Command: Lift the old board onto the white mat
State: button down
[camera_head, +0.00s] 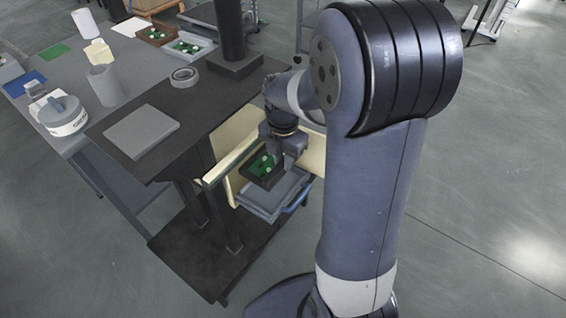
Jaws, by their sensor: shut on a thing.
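My gripper (272,157) points down into a cream-sided open drawer or bin under the dark bench. It is shut at a small dark tray (258,180) with a green board (261,165) in it. My wrist hides part of the contact, so I cannot tell if the jaws hold the board or the tray. A pale, nearly white flat sheet (131,27) lies at the back of the grey table and may be the white mat. A light grey square pad (142,130) lies on the dark bench.
A tape roll (184,77) and a dark column (231,35) stand on the bench. Beyond are a brown tray (155,35) and a grey tray (190,48) with green pieces, a grey cylinder (105,85) and a round white container (63,116). The drawer's cream front rail (232,157) is close to my wrist.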

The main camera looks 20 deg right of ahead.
jog(key=shift+r+p, duration=0.55)
jog(key=shift+r, duration=0.05)
dwell(0.5)
jog(key=shift+w+r+p, duration=0.15)
jog(key=shift+r+p, duration=2)
jog(key=shift+r, duration=0.3)
